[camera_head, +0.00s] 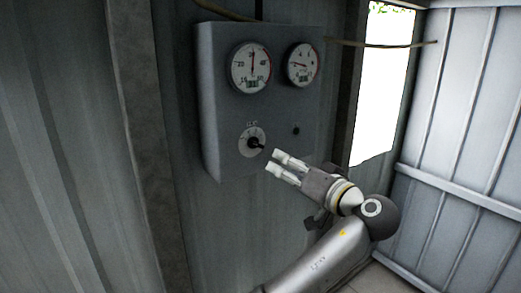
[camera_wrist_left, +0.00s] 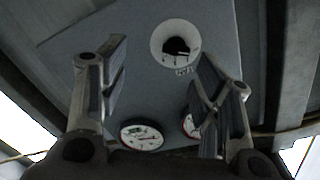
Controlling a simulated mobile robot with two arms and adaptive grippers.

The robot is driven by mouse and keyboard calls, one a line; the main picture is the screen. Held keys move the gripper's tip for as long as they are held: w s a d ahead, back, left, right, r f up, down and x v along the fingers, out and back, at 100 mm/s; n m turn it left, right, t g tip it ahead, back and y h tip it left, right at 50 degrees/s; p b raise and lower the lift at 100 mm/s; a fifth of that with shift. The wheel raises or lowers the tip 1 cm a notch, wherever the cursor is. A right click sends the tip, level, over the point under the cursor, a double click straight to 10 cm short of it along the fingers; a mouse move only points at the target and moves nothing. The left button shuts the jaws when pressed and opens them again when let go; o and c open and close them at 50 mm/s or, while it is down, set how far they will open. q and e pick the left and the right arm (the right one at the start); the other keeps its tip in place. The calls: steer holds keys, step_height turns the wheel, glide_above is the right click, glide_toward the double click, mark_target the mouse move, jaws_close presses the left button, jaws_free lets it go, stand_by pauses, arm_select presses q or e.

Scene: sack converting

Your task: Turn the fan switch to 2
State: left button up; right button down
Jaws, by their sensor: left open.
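The fan switch (camera_head: 254,143) is a black knob on a round pale dial, low on the front of a grey wall-mounted control box (camera_head: 225,115). In the head view the knob's pointer end is toward the lower right. My left gripper (camera_head: 272,161) is open and empty, just right of and below the knob, with a small apparent gap. In the left wrist view the switch (camera_wrist_left: 177,47) shows beyond and between the two spread fingers (camera_wrist_left: 165,85), nearer the right one. The dial's numbers are too small to read. My right gripper is not in view.
Two round gauges, the left gauge (camera_head: 250,68) and the right gauge (camera_head: 302,65), sit above the switch. A small dark knob or hole (camera_head: 296,131) is right of it. Corrugated metal walls surround the box, and a bright window opening (camera_head: 382,85) is at right.

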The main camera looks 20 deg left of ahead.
mark_target(259, 144)
arm_select(q)
steer(key=shift+n+y, duration=0.4)
steer(key=shift+n, duration=0.2)
steer(key=w+a+r+p, duration=0.1)
steer(key=a, duration=0.1)
steer(key=w+a+r+p, duration=0.1)
steer(key=w+a, duration=0.1)
steer(key=a, duration=0.1)
steer(key=w+a+p, duration=0.1)
steer(key=a, duration=0.1)
steer(key=shift+w+a+r, duration=0.4)
steer(key=shift+w+a+f+p, duration=0.15)
steer(key=shift+w+a+p, duration=0.15)
steer(key=shift+a, duration=0.05)
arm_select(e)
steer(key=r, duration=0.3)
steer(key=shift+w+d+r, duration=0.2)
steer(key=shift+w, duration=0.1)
arm_select(q)
steer(key=c, duration=1)
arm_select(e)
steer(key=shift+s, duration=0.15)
